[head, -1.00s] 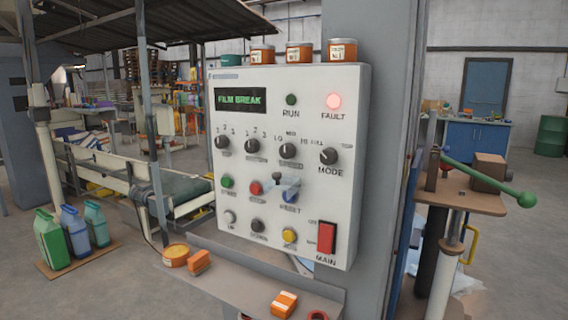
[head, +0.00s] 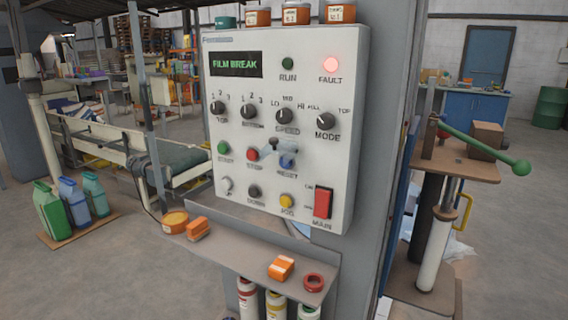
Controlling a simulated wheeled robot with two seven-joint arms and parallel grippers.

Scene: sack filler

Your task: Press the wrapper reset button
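The wrapper control panel (head: 345,130) is a light grey box on a grey column in the middle of the head view. Its blue reset button (head: 287,163) sits in the middle row, above the label RESET. A pale, translucent piece that looks like a guard (head: 281,149) is at the button and partly covers it; I cannot tell whether it is open. The display (head: 236,65) reads FILM BREAK. The red FAULT lamp (head: 330,64) is lit, and the green RUN lamp (head: 288,63) looks dark. Neither of my grippers is in view.
The red stop button (head: 252,154) is left of reset, and a yellow jog button (head: 286,201) is below. A red MAIN switch (head: 323,203) is at lower right. A shelf (head: 240,250) with small orange items juts out below. A green-handled lever (head: 490,155) stands right.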

